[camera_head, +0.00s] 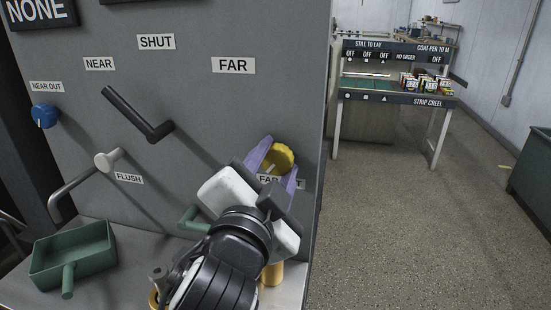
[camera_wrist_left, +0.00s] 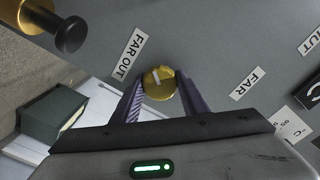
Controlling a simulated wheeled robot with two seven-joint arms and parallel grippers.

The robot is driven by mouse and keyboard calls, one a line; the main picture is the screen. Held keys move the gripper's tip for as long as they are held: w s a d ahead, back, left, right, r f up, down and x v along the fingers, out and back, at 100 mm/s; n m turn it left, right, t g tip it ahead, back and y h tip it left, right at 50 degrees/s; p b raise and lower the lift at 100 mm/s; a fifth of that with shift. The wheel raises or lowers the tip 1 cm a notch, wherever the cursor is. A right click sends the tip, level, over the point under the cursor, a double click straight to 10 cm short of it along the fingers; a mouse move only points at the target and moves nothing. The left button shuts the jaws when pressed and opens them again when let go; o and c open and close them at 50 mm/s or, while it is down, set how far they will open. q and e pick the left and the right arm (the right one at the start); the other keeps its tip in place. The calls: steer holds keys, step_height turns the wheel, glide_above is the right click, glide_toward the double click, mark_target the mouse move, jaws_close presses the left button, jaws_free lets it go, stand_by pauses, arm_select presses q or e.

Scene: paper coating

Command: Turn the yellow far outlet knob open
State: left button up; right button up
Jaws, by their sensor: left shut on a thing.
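The yellow far outlet knob (camera_head: 279,158) sits on the grey panel at the right, by the partly hidden FAR OUT label (camera_head: 268,180). My left gripper (camera_head: 274,157) has its purple fingers on both sides of the knob and is shut on it. In the left wrist view the knob (camera_wrist_left: 159,83) shows between the fingertips (camera_wrist_left: 158,88), with a pale mark on its face. The FAR OUT label (camera_wrist_left: 129,53) is readable there. My right gripper is not in view.
A blue near outlet knob (camera_head: 44,116), a black lever (camera_head: 138,115) and a flush handle (camera_head: 85,182) stick out from the panel (camera_head: 210,105). A green scoop-like tray (camera_head: 74,256) sits on the ledge below. A shelf stand (camera_head: 395,97) stands behind on open floor.

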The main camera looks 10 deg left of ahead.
arm_select(q)
steer(key=shift+n, duration=0.6)
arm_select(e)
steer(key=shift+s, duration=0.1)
arm_select(q)
steer(key=o, duration=1.1)
